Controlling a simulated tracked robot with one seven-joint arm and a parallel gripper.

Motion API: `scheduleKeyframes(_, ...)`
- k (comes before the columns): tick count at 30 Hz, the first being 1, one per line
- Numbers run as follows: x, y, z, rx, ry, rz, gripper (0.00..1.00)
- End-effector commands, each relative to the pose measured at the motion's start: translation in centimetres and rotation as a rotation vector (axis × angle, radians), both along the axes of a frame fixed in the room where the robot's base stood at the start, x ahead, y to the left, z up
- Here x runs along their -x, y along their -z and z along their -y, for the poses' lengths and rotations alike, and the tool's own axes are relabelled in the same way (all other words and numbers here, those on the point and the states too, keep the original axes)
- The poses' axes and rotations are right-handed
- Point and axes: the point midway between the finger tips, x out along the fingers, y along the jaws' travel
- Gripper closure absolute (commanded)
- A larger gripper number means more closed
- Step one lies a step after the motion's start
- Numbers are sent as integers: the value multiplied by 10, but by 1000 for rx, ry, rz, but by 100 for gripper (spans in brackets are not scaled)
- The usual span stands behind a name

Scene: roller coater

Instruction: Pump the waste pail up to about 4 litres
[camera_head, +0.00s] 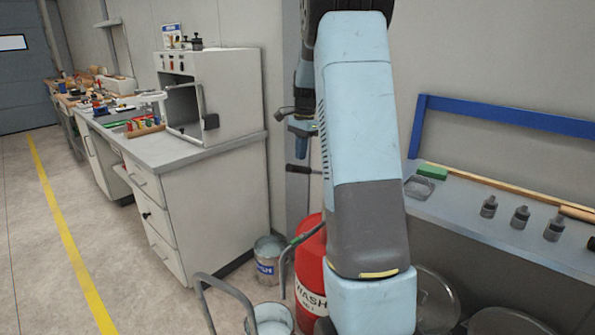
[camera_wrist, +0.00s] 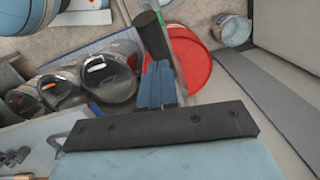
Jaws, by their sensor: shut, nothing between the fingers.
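A red drum (camera_head: 309,275) marked "WASH" stands on the floor, partly hidden by my arm. It also shows in the wrist view (camera_wrist: 192,62). A black pump handle (camera_head: 298,170) stands above it, also in the wrist view (camera_wrist: 151,34). A dark hose (camera_head: 285,258) curves down from the drum toward an open pail (camera_head: 270,321) at the bottom edge. The pail holds something pale; its level cannot be read. My gripper (camera_head: 302,128) is shut and empty, above the handle. In the wrist view my gripper (camera_wrist: 158,72) points at the handle's grip; contact cannot be told.
A second, labelled pail (camera_head: 268,259) stands by the cabinet (camera_head: 213,190). It also shows in the wrist view (camera_wrist: 232,25). A bench (camera_head: 480,228) with small dark bottles is at right. Lidded round bins (camera_head: 436,300) stand below it. The floor left is clear.

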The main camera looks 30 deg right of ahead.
Motion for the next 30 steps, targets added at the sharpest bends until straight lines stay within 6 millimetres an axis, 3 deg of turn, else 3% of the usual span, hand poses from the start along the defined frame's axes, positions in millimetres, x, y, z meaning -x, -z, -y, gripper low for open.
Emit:
scheduleKeyframes(9,0,25,-3,0,-1,0,100)
scheduleKeyframes(25,0,30,-3,0,-1,1,100)
scheduleKeyframes(30,1,40,-4,-1,-1,-1,100)
